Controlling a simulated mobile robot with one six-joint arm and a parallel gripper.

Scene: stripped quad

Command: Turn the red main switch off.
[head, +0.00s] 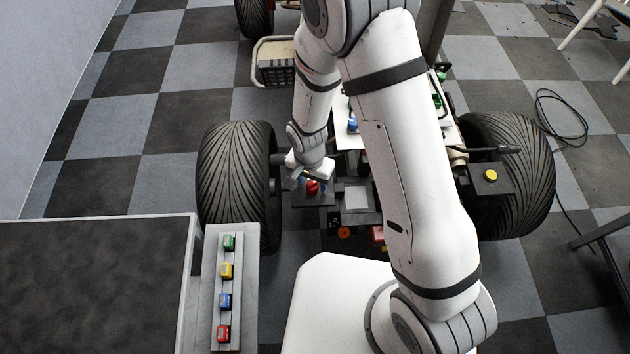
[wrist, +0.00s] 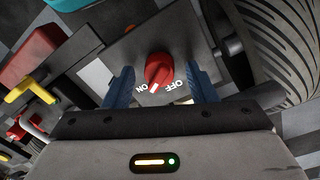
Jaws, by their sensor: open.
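The red main switch (head: 312,187) is a round knob on a dark plate at the front of the stripped quad, left of centre in the head view. In the wrist view the red knob (wrist: 158,70) has a white mark at its lower edge, pointing nearer to ON than OFF. The white ON and OFF letters (wrist: 163,88) are on the plate below it. My gripper (wrist: 158,73) is open, with one blue finger on each side of the knob and visible gaps between. In the head view my gripper (head: 307,177) is right over the switch.
Large black tyres (head: 238,180) flank the plate. A yellow button (head: 490,175) sits on a box at right. A yellow lever (wrist: 35,88) and a red part (wrist: 32,52) lie left in the wrist view. A strip with coloured blocks (head: 226,285) stands at lower left.

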